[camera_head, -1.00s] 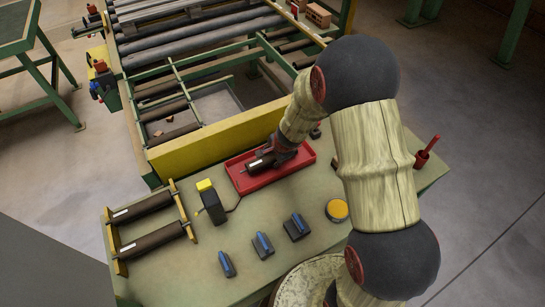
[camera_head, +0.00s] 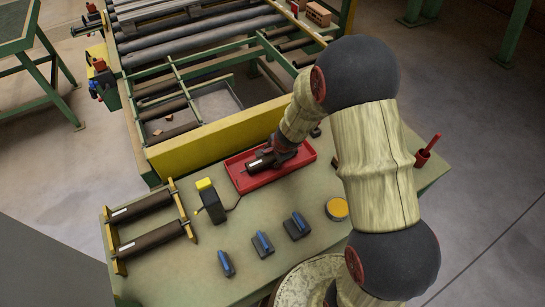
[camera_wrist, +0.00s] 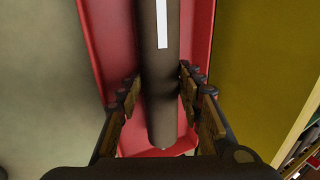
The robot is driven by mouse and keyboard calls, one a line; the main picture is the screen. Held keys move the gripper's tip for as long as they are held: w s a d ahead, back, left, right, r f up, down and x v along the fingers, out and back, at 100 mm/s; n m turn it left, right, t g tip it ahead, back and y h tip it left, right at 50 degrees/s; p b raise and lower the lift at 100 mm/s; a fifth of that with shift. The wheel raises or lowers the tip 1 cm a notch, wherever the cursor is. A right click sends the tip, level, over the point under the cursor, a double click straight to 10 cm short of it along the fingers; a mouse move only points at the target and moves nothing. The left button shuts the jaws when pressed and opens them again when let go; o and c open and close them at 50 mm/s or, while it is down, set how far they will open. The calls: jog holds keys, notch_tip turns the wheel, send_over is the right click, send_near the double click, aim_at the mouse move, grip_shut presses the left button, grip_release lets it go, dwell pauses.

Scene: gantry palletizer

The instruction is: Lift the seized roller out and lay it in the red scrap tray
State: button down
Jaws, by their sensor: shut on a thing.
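The dark roller (camera_head: 260,163) with a pale label strip is at the red scrap tray (camera_head: 279,175) on the green bench. In the wrist view the roller (camera_wrist: 158,85) runs lengthwise over the red tray (camera_wrist: 108,52), between my gripper's fingers. My gripper (camera_wrist: 165,105) is shut on the roller near its lower end. In the head view my gripper (camera_head: 280,152) reaches down over the tray, and my arm hides part of its right side. I cannot tell whether the roller touches the tray floor.
Two more rollers (camera_head: 150,242) lie in a yellow-ended rack at the bench's left. A black-and-yellow device (camera_head: 211,201), several blue-topped tools (camera_head: 263,245) and a yellow round tin (camera_head: 337,208) stand on the bench. The conveyor's yellow beam (camera_head: 215,140) runs behind the tray.

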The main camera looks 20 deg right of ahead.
jog(key=shift+f+b, duration=0.25)
jog(key=shift+b, duration=0.05)
jog(key=c, duration=1.1)
grip_release()
jog(key=shift+f, duration=0.1)
jog(key=s+r+n, duration=0.8)
jog(key=s+r, duration=0.6)
jog(key=r, duration=0.3)
jog(key=s+r+n+t, duration=0.1)
jog(key=s+r+n, duration=0.6)
jog(key=s+r, duration=0.7)
notch_tip(320, 180, up, 3)
jog(key=shift+s+a+r+n+h, duration=0.2)
jog(key=shift+s+n+h, duration=0.2)
